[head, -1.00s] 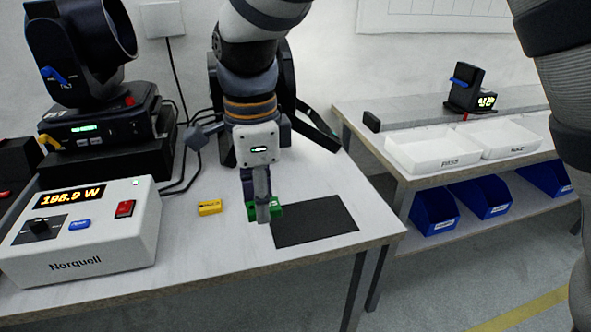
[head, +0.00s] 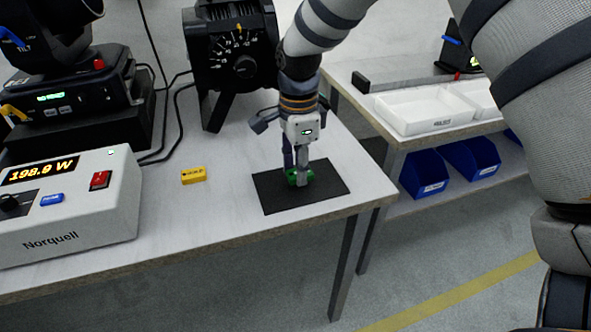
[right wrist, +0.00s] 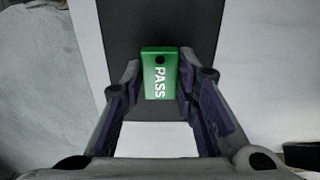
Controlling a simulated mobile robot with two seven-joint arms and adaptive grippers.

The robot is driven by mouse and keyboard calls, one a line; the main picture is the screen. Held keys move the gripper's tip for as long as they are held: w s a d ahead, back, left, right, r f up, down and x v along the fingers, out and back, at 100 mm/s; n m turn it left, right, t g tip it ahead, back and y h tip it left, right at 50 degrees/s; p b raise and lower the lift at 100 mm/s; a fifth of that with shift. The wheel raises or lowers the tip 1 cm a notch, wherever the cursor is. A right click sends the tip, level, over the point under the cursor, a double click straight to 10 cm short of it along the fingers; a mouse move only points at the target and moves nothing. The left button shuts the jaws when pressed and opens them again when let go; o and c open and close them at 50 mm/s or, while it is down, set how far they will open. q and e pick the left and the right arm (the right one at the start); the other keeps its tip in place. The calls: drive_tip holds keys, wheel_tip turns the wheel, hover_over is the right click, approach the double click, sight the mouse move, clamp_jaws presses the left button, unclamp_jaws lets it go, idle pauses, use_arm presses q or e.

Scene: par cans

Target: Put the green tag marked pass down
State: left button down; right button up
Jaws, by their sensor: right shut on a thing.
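The green tag marked PASS (right wrist: 159,75) is between the fingers of my right gripper (head: 298,179). In the right wrist view the mat (right wrist: 125,35) lies behind the tag. I cannot tell whether the tag touches the mat. The fingers hide part of the tag in the head view. My left gripper is not in view.
A white Norquell meter (head: 85,205) reads 198.9 W at the left. A black lamp (head: 232,60) stands behind the mat. White trays (head: 420,110) and blue bins (head: 424,175) are on the side bench.

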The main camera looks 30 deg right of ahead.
drive_tip(key=shift+f, duration=0.7)
drive_tip(key=shift+r, duration=0.1)
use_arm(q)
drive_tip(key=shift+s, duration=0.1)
use_arm(e)
drive_tip(key=o, duration=0.9)
drive_tip(key=shift+o, duration=0.2)
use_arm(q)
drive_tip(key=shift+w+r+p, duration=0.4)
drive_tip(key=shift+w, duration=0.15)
use_arm(e)
wheel_tip(320, 180, up, 12)
